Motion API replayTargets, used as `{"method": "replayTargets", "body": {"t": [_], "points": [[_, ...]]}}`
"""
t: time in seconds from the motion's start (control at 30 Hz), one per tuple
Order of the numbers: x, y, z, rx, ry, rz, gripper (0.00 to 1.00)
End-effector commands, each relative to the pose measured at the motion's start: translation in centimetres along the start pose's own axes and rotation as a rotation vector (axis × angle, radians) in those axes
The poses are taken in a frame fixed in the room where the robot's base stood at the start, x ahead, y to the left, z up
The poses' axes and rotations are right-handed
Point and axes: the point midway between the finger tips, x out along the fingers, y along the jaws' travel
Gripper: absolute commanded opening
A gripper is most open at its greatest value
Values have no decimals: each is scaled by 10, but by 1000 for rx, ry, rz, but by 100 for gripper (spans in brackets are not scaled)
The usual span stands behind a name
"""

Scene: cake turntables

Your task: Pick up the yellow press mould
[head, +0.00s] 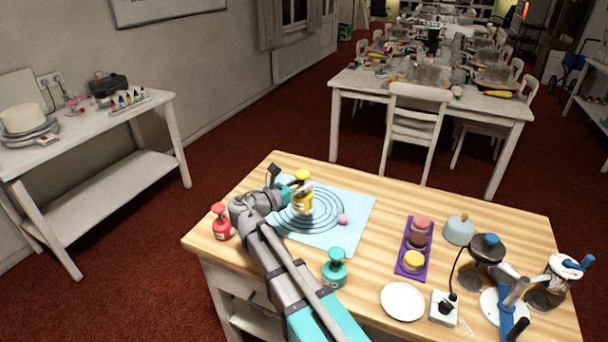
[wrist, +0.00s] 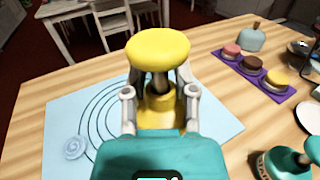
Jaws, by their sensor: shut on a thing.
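The yellow press mould (head: 302,203) is upright over the light blue mat in the head view, with a round yellow knob on top. In the wrist view its knob (wrist: 157,52) and lower body show between my fingers. My gripper (wrist: 158,100) is shut on the mould below the knob; in the head view my gripper (head: 292,190) reaches it from the left. The mould's bottom is hidden in the wrist view. I cannot tell whether it touches the mat.
The light blue mat (head: 352,205) has dark rings and a pink lump (head: 343,219). A red press mould (head: 221,222) and a teal one (head: 335,268) stand near my arm. A purple tray (head: 400,268) with cakes and a white plate (head: 402,301) lie to the right.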

Motion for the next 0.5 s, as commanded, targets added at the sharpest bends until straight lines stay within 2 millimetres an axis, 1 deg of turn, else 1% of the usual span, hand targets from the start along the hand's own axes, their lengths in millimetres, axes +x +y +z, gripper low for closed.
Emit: {"method": "replayTargets", "body": {"t": [0.03,0.2,0.33,0.5], "points": [[-7,-9,8,0,-1,1,0],[-22,-24,16,0,-1,1,0],[-29,-30,20,0,-1,-1,0],[-33,-33,21,0,-1,-1,0]]}}
